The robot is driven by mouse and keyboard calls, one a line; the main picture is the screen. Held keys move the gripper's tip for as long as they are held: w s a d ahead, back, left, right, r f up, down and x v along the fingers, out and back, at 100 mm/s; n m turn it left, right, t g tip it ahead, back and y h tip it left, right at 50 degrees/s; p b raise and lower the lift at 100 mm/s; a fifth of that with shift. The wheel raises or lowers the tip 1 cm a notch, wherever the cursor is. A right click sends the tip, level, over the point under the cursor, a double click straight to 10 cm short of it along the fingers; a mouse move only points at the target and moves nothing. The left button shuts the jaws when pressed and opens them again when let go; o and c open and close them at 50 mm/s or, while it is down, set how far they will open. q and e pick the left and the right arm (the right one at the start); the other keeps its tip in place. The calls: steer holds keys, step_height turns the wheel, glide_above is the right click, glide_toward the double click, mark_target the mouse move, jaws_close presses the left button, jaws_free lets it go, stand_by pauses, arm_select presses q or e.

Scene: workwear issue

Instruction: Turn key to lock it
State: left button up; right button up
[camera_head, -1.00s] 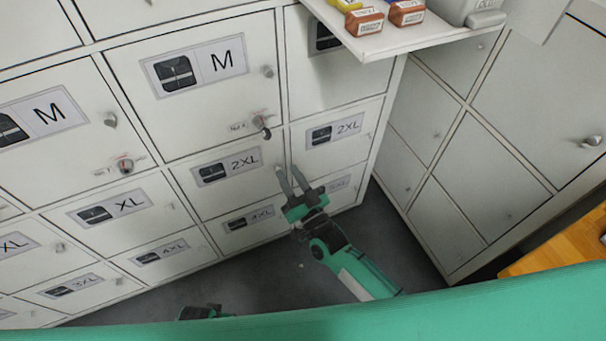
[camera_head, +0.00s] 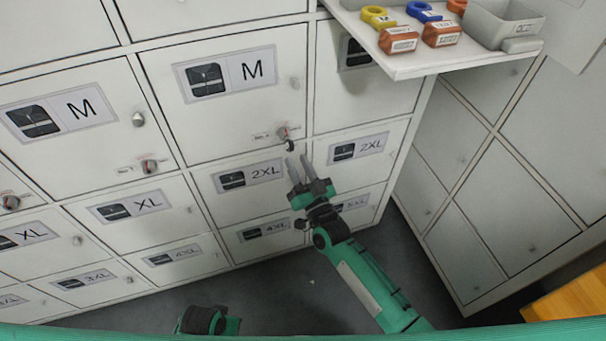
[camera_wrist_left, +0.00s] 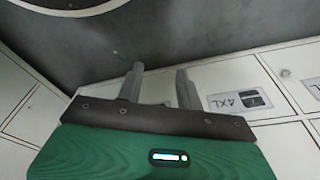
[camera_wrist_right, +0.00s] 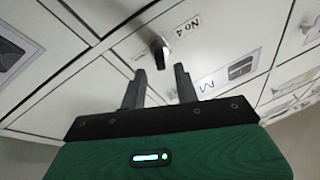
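A lock with a dark key (camera_head: 287,138) sits at the lower right corner of the upper M locker door (camera_head: 235,105). In the right wrist view the dark key (camera_wrist_right: 157,49) stands out from the door beside a "No 4" label, just beyond the fingertips. My right gripper (camera_head: 298,161) is open and empty, just below the key and apart from it; its spread fingers show in the right wrist view (camera_wrist_right: 160,70). My left gripper shows only partly at the bottom of the head view; in the left wrist view (camera_wrist_left: 158,72) it is open and empty, low by the floor.
A white shelf (camera_head: 405,67) juts out above right, carrying orange tags (camera_head: 398,40), colored rings and a grey bin (camera_head: 500,25). Other lockers have locks, one with red (camera_head: 150,166). A second locker bank (camera_head: 475,205) stands at right. Grey floor (camera_head: 290,290) is clear.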

mark_target(292, 150)
steer(key=shift+x, duration=1.6)
arm_select(q)
steer(key=shift+s+r, duration=0.1)
steer(key=shift+r, duration=0.45)
arm_select(e)
steer(key=shift+w+a+r, duration=0.15)
steer(key=shift+w+a, duration=0.05)
steer(key=shift+w, duration=0.25)
steer(key=shift+c, duration=0.2)
jaws_close()
arm_select(q)
steer(key=shift+w, duration=0.25)
steer(key=shift+s+d, duration=0.1)
steer(key=shift+s, duration=0.15)
arm_select(e)
steer(key=shift+w+r, duration=0.2)
steer(key=shift+r, duration=0.15)
arm_select(q)
steer(key=shift+w+r, duration=0.1)
arm_select(e)
steer(key=shift+a, duration=0.1)
arm_select(q)
steer(key=shift+r, duration=0.1)
arm_select(e)
steer(key=shift+w+a+r, duration=0.1)
steer(key=shift+w+r, duration=0.1)
steer(key=shift+r, duration=0.05)
